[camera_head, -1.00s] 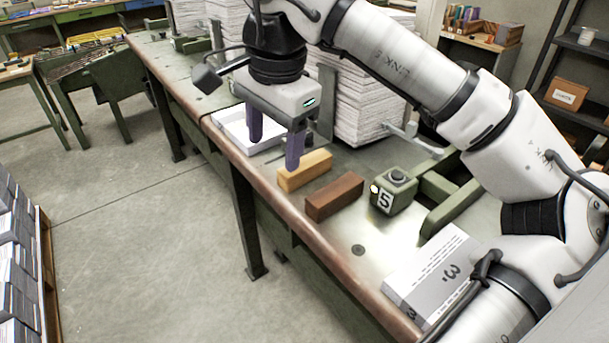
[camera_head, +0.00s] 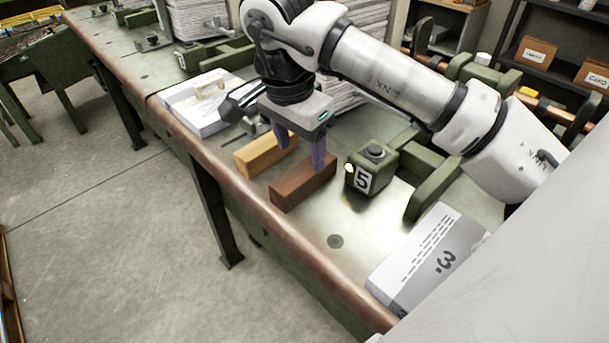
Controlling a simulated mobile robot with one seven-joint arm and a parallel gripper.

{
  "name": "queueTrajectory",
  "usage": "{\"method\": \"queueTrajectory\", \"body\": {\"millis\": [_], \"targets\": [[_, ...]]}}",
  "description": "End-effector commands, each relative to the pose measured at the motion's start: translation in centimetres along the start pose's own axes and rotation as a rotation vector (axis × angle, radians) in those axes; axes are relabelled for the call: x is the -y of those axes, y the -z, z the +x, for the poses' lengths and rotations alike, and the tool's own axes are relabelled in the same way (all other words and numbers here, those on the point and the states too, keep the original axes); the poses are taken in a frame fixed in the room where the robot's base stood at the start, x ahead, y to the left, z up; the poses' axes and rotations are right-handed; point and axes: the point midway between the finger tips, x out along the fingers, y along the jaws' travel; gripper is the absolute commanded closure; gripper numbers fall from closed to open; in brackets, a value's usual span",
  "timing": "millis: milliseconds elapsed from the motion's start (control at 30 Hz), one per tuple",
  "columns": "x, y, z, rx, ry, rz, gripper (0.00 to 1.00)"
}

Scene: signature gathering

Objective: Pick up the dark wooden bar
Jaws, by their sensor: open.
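The dark wooden bar (camera_head: 298,188) lies on the workbench near its front edge. A lighter wooden bar (camera_head: 262,156) lies beside it to the left, roughly parallel, with a gap between them. My gripper (camera_head: 299,152) points down, open and with nothing between its purple fingers. The right finger shows in front of the dark bar's far end, and the left finger shows by the light bar's far end. I cannot tell whether the fingers touch either bar.
A green box marked 5 (camera_head: 371,169) stands right of the dark bar. A white tray (camera_head: 196,118) holding paper is on the left. Tall paper stacks (camera_head: 357,45) stand behind my gripper. Bare bench (camera_head: 335,215) lies between the dark bar and packet.

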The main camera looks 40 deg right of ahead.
Motion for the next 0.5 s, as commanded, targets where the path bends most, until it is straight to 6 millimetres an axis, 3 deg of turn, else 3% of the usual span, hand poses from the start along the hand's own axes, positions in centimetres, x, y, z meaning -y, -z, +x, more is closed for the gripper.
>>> {"method": "queueTrajectory", "body": {"millis": [167, 500], "targets": [[-0.2, -0.1, 1.1, 0.001, -0.001, 0.0, 0.38], [-0.8, -0.6, 5.4, 0.001, 0.0, 0.0, 0.38]]}}
